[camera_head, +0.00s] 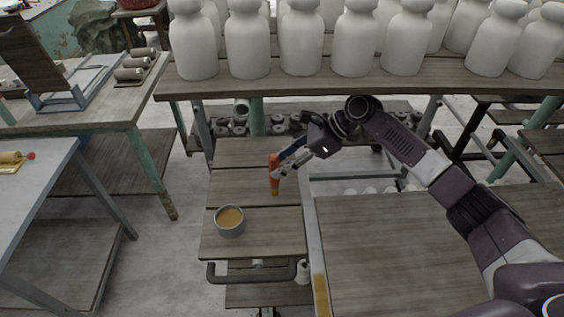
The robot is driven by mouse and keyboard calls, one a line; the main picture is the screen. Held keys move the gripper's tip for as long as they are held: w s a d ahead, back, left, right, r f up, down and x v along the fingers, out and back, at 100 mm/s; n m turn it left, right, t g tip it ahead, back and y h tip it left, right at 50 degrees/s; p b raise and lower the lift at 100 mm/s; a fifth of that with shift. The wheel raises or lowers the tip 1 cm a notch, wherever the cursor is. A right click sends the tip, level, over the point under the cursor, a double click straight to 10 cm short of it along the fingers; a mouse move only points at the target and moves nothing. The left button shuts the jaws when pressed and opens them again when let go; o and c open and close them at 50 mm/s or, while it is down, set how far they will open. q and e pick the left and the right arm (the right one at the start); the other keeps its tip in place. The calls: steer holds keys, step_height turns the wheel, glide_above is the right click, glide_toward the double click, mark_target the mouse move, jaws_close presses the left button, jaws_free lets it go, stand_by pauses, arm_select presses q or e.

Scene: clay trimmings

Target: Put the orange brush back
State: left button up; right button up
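The orange brush (274,183) shows as a short, upright orange shape over the small wooden-topped table, just left of the middle of the head view. My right gripper (278,167) reaches it from the right, with its fingertips at the brush's side. The fingers partly overlap the brush, so I cannot tell whether they are closed on it. I also cannot tell whether the brush touches the wooden top (254,188). My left gripper is not in view.
A grey cup (230,229) with a yellowish content stands nearer on the same top. White bottle-shaped vessels (249,45) crowd a long shelf behind. A larger wooden surface (420,260) lies to the right. A grey table (35,190) stands at left, with floor between.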

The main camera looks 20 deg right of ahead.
steer(key=s+d+r+b, duration=0.1)
steer(key=s+d+b, duration=0.3)
steer(key=d, duration=0.8)
steer(key=shift+s+d+r, duration=0.1)
stand_by(0.4)
